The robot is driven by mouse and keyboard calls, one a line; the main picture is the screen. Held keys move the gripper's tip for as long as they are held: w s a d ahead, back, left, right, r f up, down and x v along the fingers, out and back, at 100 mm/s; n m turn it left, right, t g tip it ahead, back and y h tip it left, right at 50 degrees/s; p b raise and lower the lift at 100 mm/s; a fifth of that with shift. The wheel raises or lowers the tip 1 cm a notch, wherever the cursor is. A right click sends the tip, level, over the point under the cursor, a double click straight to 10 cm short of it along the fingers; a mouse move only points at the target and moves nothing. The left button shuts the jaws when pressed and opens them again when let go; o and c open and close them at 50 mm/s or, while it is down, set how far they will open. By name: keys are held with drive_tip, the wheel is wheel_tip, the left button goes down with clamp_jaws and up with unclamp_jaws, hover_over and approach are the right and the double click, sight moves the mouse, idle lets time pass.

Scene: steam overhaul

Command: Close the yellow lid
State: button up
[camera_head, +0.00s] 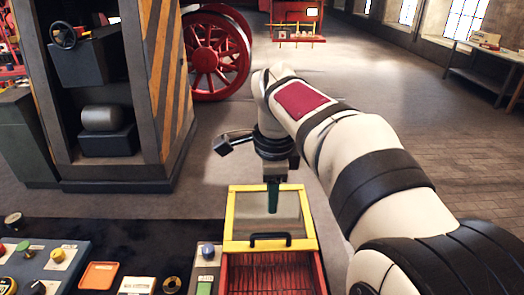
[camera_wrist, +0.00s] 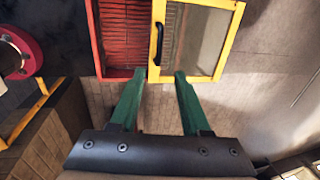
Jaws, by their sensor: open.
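The yellow lid (camera_head: 229,220) is a yellow frame around a clear pane with a black handle (camera_head: 270,240). It lies beyond the red slatted box (camera_head: 280,272) in the head view, leaving the visible part of the box uncovered. In the wrist view the lid (camera_wrist: 226,45) is right of the red box (camera_wrist: 124,38), with the handle (camera_wrist: 159,44) along its edge nearest the box. My gripper (camera_head: 272,210) has green fingers pointing down over the lid's pane in the head view. In the wrist view my gripper (camera_wrist: 160,75) is open and empty, its fingertips near the lid's lower-left corner, apart from the handle.
Left of the box are a blue knob (camera_head: 207,250), an orange tray (camera_head: 98,275) and a panel with several buttons (camera_head: 45,262). A dark striped cabinet (camera_head: 160,90) stands at the back left. The floor (camera_head: 400,110) to the right is mostly clear.

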sight(270, 234)
drive_tip(key=w+f, duration=0.1)
drive_tip(key=f, duration=0.4)
drive_tip(key=w+f, duration=0.1)
drive_tip(key=f, duration=0.8)
drive_tip(key=shift+w+f, duration=0.4)
clamp_jaws()
idle(0.4)
